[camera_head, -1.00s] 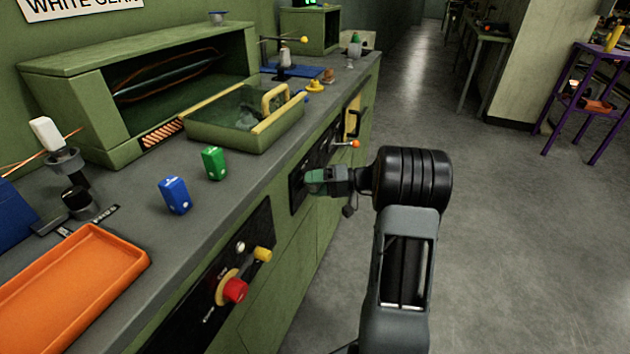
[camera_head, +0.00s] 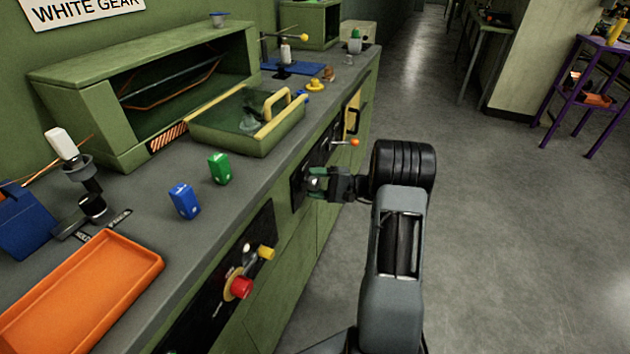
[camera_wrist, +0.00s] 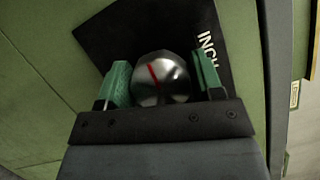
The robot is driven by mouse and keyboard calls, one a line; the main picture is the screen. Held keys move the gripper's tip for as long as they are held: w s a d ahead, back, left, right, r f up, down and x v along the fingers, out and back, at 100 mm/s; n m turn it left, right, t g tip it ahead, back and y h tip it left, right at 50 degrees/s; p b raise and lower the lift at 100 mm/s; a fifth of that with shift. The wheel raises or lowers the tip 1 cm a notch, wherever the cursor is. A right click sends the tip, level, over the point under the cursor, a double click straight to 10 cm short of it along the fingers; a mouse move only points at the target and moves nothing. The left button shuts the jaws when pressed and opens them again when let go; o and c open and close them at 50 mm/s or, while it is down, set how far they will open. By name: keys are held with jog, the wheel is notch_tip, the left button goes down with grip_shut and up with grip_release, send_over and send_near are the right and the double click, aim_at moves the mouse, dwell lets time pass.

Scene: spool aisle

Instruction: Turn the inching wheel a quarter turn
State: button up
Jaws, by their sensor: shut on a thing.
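The inching wheel (camera_wrist: 160,78) is a shiny metal knob with a red line on its face, in the wrist view. It sits on a black panel (camera_wrist: 104,36) with white lettering that starts "INCH". My gripper (camera_wrist: 162,82) has green fingers on either side of the wheel and is shut on it. The red line leans up and to the left. In the head view my gripper (camera_head: 318,181) is at the black panel on the bench front, and the wheel is largely hidden by the fingers.
A lever with an orange knob (camera_head: 355,142) sticks out just beyond my gripper. A red button (camera_head: 240,288) and a yellow knob (camera_head: 266,253) are on the nearer panel. The bench top holds an orange tray (camera_head: 148,262). The floor (camera_head: 500,230) to the right is clear.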

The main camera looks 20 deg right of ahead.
dwell(0.3)
jog(key=o, duration=0.9)
jog(key=p+v, duration=0.1)
jog(key=v, duration=1.3)
jog(key=shift+f, duration=0.1)
jog(key=shift+m, duration=0.3)
